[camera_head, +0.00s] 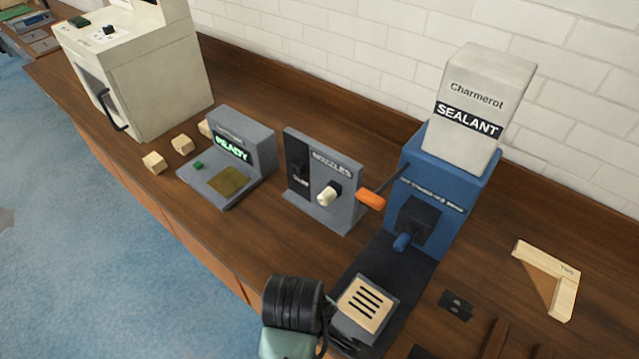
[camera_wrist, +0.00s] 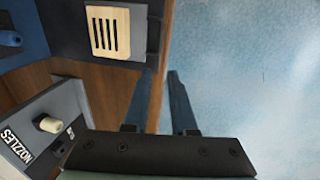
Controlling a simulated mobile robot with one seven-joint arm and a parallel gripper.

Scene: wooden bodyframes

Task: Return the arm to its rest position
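My gripper (camera_wrist: 162,74) shows in the wrist view with its two dark fingers apart and nothing between them. The counter's front edge and the blue floor show through the gap. In the head view, my black and green arm end (camera_head: 292,302) is low in the middle, at the counter's front edge. It is just left of a light wooden block with dark slots (camera_head: 367,303), which sits on a grey holder in front of the blue sealant machine (camera_head: 425,180). The block also shows in the wrist view (camera_wrist: 108,32), apart from the fingers. The fingers are not clear in the head view.
A grey nozzle stand (camera_head: 322,185), a grey station reading READY (camera_head: 230,160), small wooden blocks (camera_head: 182,144) and a white machine (camera_head: 150,80) line the counter. A wooden corner frame (camera_head: 560,290) lies at right. Open blue floor (camera_head: 110,270) is at front left.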

